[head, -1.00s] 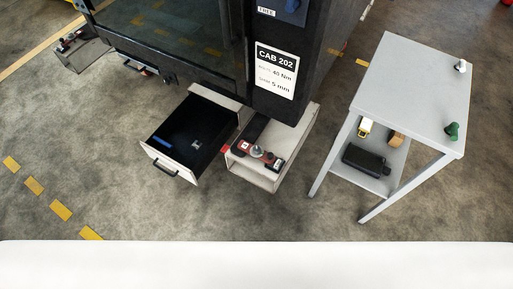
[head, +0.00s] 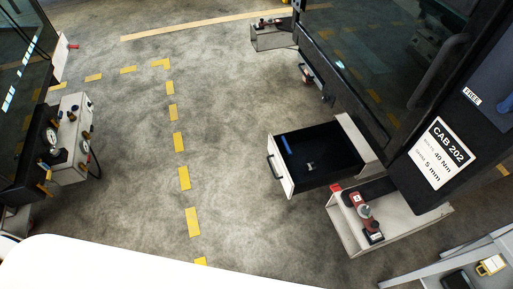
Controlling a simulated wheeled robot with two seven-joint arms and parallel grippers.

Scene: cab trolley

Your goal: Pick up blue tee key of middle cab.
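A cab with a white sign (head: 441,153) reading CAB 202, 40 Nm and 5 mm stands at the right in the head view. Its drawer (head: 287,178) is pulled open, with a black inside. In the drawer lies a blue bar-shaped piece (head: 287,142) along the left side; it may be the blue tee key, but it is too small to tell. A small silver piece (head: 310,166) lies near it. Neither of my grippers is in view.
Right of the drawer, a light step tray (head: 345,232) holds a red and grey tool (head: 362,208). A grey trolley (head: 412,275) is cut off at bottom right. A box with gauges (head: 72,140) is at the left. The floor (head: 225,130) between is clear, with yellow dashes.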

